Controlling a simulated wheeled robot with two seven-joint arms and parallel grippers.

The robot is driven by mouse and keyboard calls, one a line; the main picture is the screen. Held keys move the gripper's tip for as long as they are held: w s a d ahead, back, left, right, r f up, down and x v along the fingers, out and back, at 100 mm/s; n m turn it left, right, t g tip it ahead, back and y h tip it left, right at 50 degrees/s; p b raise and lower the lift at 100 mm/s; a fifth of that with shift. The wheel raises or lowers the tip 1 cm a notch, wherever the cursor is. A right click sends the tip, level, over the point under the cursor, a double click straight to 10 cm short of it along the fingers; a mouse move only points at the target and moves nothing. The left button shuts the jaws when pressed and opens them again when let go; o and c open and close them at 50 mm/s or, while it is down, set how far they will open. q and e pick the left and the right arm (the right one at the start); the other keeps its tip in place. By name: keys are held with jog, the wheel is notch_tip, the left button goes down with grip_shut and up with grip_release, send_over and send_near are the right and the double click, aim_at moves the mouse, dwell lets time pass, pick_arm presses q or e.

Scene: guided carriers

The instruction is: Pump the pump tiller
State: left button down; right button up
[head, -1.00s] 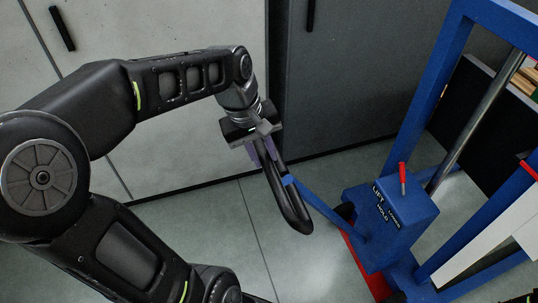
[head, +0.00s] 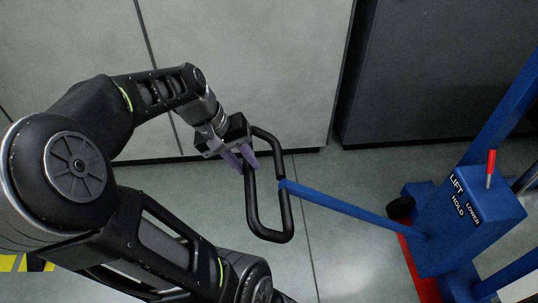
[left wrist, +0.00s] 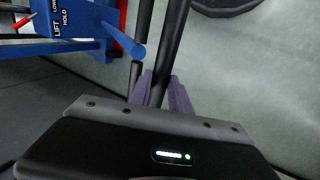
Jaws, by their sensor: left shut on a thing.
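The pump tiller is a blue bar (head: 340,208) with a black loop handle (head: 268,236) at its end, in the middle of the head view. It slopes up leftward from the blue pump housing (head: 468,225). My left gripper (head: 246,164) has its purple fingers shut on the left side of the loop. The left wrist view shows the black handle bar (left wrist: 172,45) between the fingers (left wrist: 161,92), with the blue bar end (left wrist: 136,50) beside it. My right gripper is not in view.
A red lever (head: 490,168) stands on the housing beside LIFT, HOLD and LOWER labels. Grey cabinets (head: 260,60) stand behind. A blue mast post (head: 512,105) rises at the right. Floor (head: 335,262) is clear around the tiller.

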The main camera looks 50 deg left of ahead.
pick_arm(q)
jog(key=s+f, duration=0.1)
jog(key=s+a+f+b, duration=0.1)
jog(key=f, duration=0.1)
jog(key=shift+a, duration=0.2)
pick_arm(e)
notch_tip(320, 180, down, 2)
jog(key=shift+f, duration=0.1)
pick_arm(q)
jog(key=c, duration=1.2)
grip_release()
jog(key=shift+s+r, duration=0.1)
jog(key=shift+c, duration=0.2)
